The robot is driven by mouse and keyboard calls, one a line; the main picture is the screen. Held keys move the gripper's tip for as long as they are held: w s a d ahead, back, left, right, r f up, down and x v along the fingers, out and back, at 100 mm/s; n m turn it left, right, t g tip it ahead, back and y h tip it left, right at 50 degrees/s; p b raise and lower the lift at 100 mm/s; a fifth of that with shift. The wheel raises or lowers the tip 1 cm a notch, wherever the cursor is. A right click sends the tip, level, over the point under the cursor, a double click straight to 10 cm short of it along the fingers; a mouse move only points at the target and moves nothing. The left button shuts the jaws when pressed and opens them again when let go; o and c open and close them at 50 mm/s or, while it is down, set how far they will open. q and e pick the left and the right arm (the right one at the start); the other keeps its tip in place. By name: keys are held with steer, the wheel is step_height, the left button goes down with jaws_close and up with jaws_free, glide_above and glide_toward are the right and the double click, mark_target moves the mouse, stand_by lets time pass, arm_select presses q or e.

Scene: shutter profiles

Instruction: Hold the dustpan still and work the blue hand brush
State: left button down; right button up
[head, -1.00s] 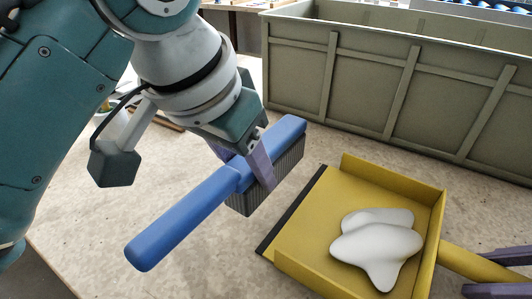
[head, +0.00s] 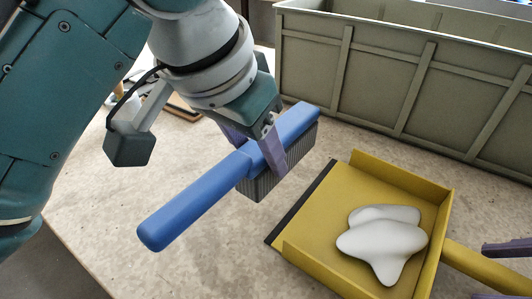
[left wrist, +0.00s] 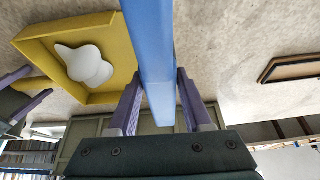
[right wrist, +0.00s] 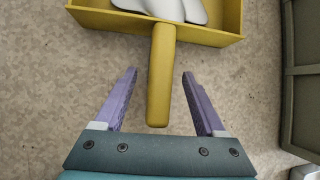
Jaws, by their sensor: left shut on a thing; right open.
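The blue hand brush (head: 192,205) has a long handle and dark bristles (head: 300,150). My left gripper (head: 262,155) is shut on it; the brush also runs between the fingers in the left wrist view (left wrist: 150,50). The brush is to the left of the yellow dustpan (head: 318,218), apart from its dark front lip (head: 300,203). A white lobed thing (head: 385,245) lies in the pan. My right gripper (right wrist: 160,78) is open, with its fingers on either side of the dustpan handle (right wrist: 159,100) and gaps showing on both sides. In the head view the right gripper is partly cut off.
A large grey-green crate (head: 385,85) stands behind the dustpan and brush. The pale speckled table (head: 215,265) is bare in front of the brush. A dark-framed flat item (left wrist: 292,67) lies on it in the left wrist view.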

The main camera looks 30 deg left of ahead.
arm_select(q)
steer(key=shift+r+p, duration=2.9)
steer(key=shift+r, duration=0.4)
arm_select(e)
steer(key=shift+v, duration=3)
